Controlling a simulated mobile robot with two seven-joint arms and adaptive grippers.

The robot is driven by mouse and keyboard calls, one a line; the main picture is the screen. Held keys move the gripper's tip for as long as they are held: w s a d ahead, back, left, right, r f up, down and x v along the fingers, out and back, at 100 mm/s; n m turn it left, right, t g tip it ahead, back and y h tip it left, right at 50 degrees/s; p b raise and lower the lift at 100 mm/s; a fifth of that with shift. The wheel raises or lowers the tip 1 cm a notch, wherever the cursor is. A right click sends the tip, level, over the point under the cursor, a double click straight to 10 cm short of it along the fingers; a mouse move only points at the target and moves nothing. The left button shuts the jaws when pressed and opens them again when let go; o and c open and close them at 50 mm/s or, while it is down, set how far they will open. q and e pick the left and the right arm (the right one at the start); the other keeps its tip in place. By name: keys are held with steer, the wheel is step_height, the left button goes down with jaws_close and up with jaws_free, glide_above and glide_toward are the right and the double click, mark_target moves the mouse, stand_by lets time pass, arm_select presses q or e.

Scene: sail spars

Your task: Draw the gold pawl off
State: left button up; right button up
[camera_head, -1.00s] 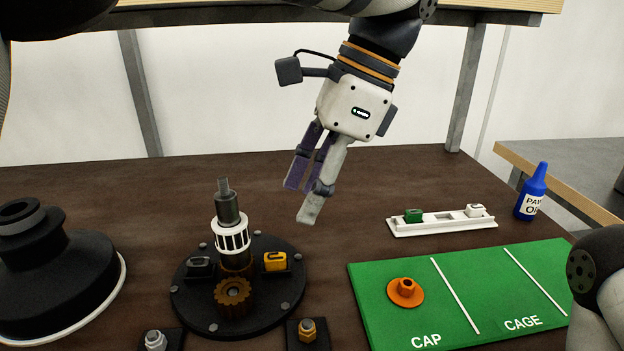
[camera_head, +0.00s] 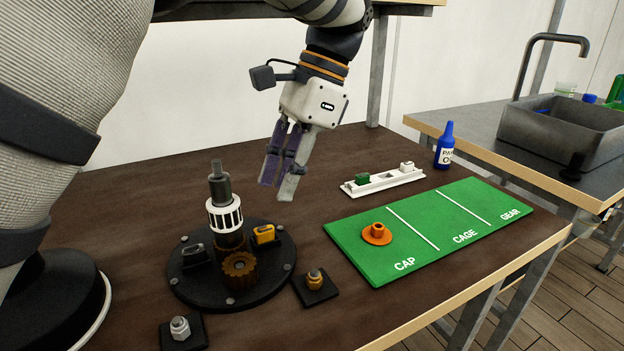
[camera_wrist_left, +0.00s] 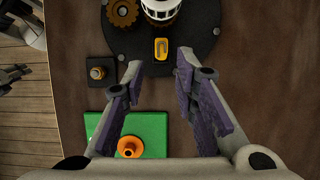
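The gold pawl (camera_head: 264,233) is a small yellow block with a dark slot on its face. It sits on the right side of the black round base (camera_head: 186,286), beside the central shaft. In the left wrist view the gold pawl (camera_wrist_left: 161,49) lies ahead of the gap between the fingers. My left gripper (camera_head: 276,187) is above the table, just behind and above the pawl, pointing down. In the left wrist view the left gripper (camera_wrist_left: 159,63) has its fingers spread with nothing between them. My right gripper is not identifiable in these views.
The shaft bears a white cage (camera_head: 225,215); a brown gear (camera_head: 239,264) sits in front. A dark pawl (camera_head: 194,253) is on the left. A nut post (camera_head: 314,279), green board (camera_head: 365,262) with orange cap (camera_head: 377,233), white tray (camera_head: 382,184) and blue bottle (camera_head: 445,146) stand rightward.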

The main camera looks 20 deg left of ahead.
mark_target(266, 227)
arm_select(q)
steer(key=shift+a+f, duration=0.1)
steer(key=shift+f, duration=0.5)
steer(key=x, duration=0.6)
steer(key=shift+f, duration=0.1)
steer(key=shift+s+a+f, duration=0.15)
steer(key=shift+f, duration=0.15)
steer(key=shift+c, duration=0.3)
steer(key=shift+r, duration=0.1)
jaws_close()
steer(key=o, duration=0.5)
jaws_free()
steer(key=shift+o, duration=0.2)
